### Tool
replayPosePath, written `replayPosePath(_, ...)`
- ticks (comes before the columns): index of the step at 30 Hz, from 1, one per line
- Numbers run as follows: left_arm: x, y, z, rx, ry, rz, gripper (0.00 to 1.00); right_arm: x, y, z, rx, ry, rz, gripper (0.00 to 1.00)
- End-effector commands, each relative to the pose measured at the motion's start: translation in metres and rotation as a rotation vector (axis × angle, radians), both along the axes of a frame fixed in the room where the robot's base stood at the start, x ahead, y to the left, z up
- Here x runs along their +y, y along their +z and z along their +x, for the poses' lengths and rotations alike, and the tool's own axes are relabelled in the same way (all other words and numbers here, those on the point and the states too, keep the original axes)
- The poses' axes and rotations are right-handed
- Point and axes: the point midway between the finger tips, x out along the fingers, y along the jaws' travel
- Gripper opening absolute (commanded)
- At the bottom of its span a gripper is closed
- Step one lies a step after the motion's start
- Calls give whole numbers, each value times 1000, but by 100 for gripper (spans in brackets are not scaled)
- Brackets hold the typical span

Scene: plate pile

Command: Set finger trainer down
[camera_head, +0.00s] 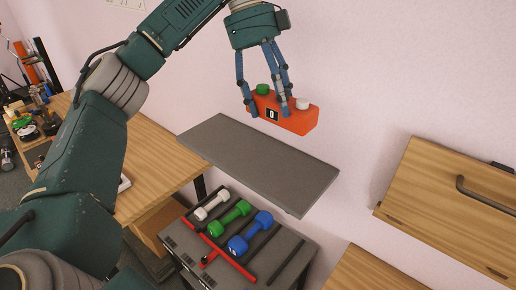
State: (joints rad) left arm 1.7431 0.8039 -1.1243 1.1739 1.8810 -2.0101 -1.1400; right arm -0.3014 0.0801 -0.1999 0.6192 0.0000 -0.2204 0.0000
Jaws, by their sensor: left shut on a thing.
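The finger trainer (297,121) is an orange-red block with a green knob, a white knob and a small dark-and-white label on its front. My left gripper (265,100) is shut on it from above and holds it in the air. The block looks roughly level, slightly tilted in the picture. It appears above the grey shelf (250,160), with a gap between them. My right gripper is not in view.
The grey shelf top is bare. Below it, a dark rack (285,262) holds white, green and blue dumbbells (250,232). A wooden cabinet (455,205) is at the right. A wooden desk (160,160) with clutter at its far end is at the left.

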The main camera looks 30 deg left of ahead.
Motion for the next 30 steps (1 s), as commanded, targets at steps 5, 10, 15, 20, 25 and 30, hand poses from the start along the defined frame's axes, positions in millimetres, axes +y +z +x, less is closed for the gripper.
replayPosePath(5, 1, -26, 0, 5, 0, -1, 29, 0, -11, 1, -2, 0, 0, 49)
replayPosePath(10, 1, -68, -1, 6, 1, -2, 29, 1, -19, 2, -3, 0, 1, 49)
replayPosePath(15, 2, -102, -1, 5, 3, 2, 29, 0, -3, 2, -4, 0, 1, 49)
replayPosePath(20, 2, -136, -1, 4, 4, 1, 29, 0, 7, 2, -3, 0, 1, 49)
replayPosePath(25, 1, -155, 0, 0, 2, -1, 29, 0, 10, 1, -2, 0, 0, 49)
replayPosePath(30, 2, -174, -1, 3, 3, 0, 29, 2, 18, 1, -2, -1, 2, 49)
